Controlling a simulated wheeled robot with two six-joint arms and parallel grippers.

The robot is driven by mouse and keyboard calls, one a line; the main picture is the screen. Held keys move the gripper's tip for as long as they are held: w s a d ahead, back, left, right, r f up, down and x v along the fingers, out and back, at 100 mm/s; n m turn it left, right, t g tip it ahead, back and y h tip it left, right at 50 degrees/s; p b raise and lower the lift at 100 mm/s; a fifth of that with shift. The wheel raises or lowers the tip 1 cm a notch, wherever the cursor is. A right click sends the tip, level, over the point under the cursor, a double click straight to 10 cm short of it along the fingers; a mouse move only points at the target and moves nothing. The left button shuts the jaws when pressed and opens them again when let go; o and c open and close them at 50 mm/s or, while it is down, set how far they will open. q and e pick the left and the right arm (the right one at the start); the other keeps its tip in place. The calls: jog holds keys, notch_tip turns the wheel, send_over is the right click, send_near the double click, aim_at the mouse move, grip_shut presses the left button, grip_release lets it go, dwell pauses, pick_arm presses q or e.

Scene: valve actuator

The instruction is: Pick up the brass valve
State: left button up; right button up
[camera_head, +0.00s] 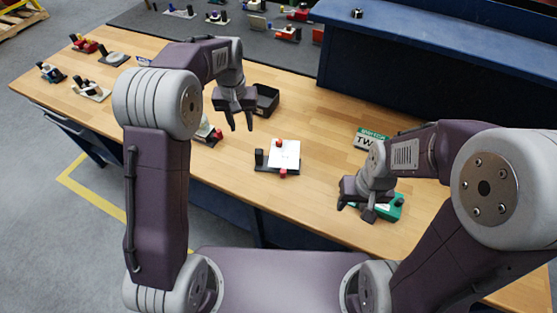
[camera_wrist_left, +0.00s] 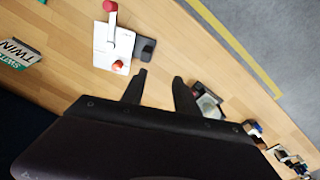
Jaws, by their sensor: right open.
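I cannot clearly pick out a brass-coloured valve in either view. A small fixture (camera_head: 207,133) with a red end stands on the wooden table, partly hidden by my left arm; in the left wrist view a small grey and dark part (camera_wrist_left: 208,102) lies beside the fingers. My left gripper (camera_head: 239,123) is open and empty above the table, pointing down; its spread fingers show in the left wrist view (camera_wrist_left: 160,76). My right gripper (camera_head: 356,211) is open, over or beside a green part (camera_head: 390,206) that it partly hides.
A dark base with a white plate and red knobs (camera_head: 284,155) stands mid-table. A black bin (camera_head: 266,99) is behind my left gripper. A green and white TWIN box (camera_head: 370,138) lies at right. Several small fixtures sit far left. A blue bench (camera_head: 430,70) borders the back.

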aim_at(259, 157)
pick_arm(q)
jog(key=shift+m+g, duration=0.4)
jog(key=shift+g, duration=0.1)
jog(key=d+f, duration=0.1)
jog(key=f, duration=0.1)
jog(key=w+d+f, duration=0.1)
jog(key=f, duration=0.2)
jog(key=d+f, duration=0.2)
jog(key=shift+w+f, duration=0.3)
jog(key=shift+w, duration=0.1)
notch_tip(259, 157, down, 6)
jog(key=shift+w+r, duration=0.1)
jog(key=shift+f, duration=3.15)
jog(key=shift+r, duration=0.1)
grip_shut()
